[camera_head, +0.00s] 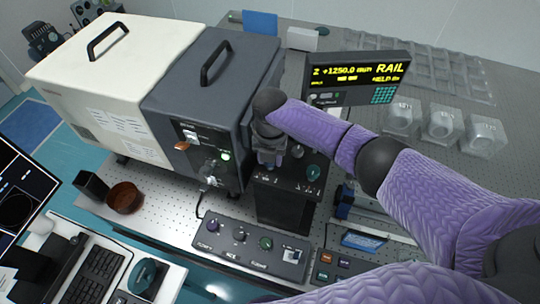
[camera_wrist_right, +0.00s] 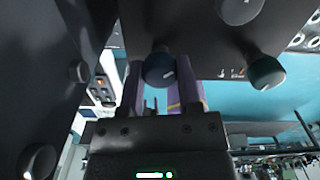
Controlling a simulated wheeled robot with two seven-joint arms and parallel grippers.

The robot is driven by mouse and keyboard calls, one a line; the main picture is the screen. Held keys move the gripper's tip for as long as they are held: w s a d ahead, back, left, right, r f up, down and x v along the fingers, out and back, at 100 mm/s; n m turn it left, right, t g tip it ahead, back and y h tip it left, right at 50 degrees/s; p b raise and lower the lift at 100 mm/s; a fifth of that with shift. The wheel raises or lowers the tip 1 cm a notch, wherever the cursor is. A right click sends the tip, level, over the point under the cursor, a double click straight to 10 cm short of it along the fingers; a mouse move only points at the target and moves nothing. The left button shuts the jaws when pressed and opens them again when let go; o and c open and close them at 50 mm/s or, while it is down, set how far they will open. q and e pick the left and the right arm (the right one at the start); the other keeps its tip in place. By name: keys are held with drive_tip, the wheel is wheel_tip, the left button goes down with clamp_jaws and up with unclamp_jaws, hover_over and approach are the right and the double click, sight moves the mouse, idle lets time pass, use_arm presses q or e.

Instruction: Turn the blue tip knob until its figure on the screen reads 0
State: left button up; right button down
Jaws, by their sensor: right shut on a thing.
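In the right wrist view a dark blue knob (camera_wrist_right: 158,69) with a white mark sits between the two fingers of my right gripper (camera_wrist_right: 163,90), which is shut on it. In the head view my right gripper (camera_head: 268,158) points down at the top of a black panel (camera_head: 288,184), and my wrist hides the blue knob. A black monitor (camera_head: 20,190) is cut off at the left edge, and no tip figure can be read on it. A display (camera_head: 357,78) shows yellow text with "RAIL" and "+1250.0 mm". My left gripper is not in view.
A teal knob (camera_head: 313,172) and a grey knob (camera_head: 297,151) sit close beside my right gripper. A grey and white instrument (camera_head: 211,75) stands to the left. A control box (camera_head: 250,247) with several knobs lies in front. Clear blocks (camera_head: 440,125) stand at right.

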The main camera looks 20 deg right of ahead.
drive_tip(key=shift+w+r, duration=0.1)
drive_tip(key=shift+c, duration=1.4)
unclamp_jaws()
wheel_tip(320, 180, up, 10)
